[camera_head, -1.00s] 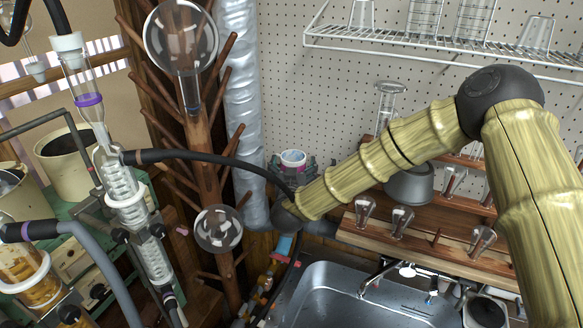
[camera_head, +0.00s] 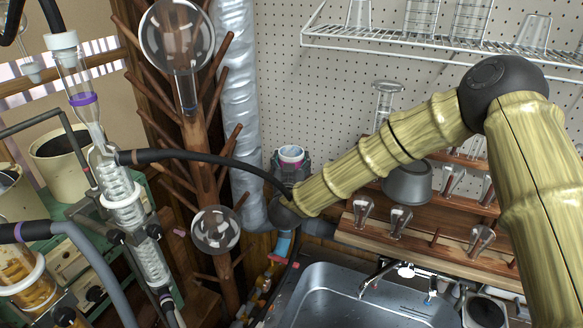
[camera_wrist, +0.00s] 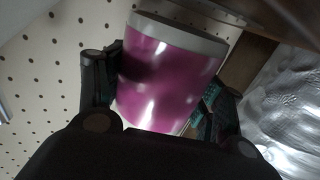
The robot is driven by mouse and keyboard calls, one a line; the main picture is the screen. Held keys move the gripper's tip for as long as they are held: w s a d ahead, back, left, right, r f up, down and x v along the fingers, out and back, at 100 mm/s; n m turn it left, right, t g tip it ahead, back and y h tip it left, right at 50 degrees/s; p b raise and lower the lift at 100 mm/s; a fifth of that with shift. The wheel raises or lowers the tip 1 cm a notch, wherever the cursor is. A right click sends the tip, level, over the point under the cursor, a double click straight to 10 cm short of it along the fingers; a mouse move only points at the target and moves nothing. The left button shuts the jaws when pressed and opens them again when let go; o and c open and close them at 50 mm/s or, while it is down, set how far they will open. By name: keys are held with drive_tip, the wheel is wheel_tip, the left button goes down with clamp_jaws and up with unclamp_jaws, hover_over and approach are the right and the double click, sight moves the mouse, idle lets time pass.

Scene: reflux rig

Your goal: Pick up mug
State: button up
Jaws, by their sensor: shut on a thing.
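The mug (camera_wrist: 168,75) is magenta with a pale grey rim and fills the middle of the wrist view. The mug's handle is not visible. I cannot tell whether the mug's base touches anything.
A silver duct (camera_head: 240,110) and a wooden peg rack (camera_head: 198,150) with glass flasks stand left of my gripper. A wooden shelf with glassware (camera_head: 400,220) is at right. A metal sink (camera_head: 350,295) lies below. A black hose (camera_head: 215,160) runs close by.

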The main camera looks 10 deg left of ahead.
drive_tip(key=shift+r+b, duration=1.3)
drive_tip(key=shift+r, duration=3.05)
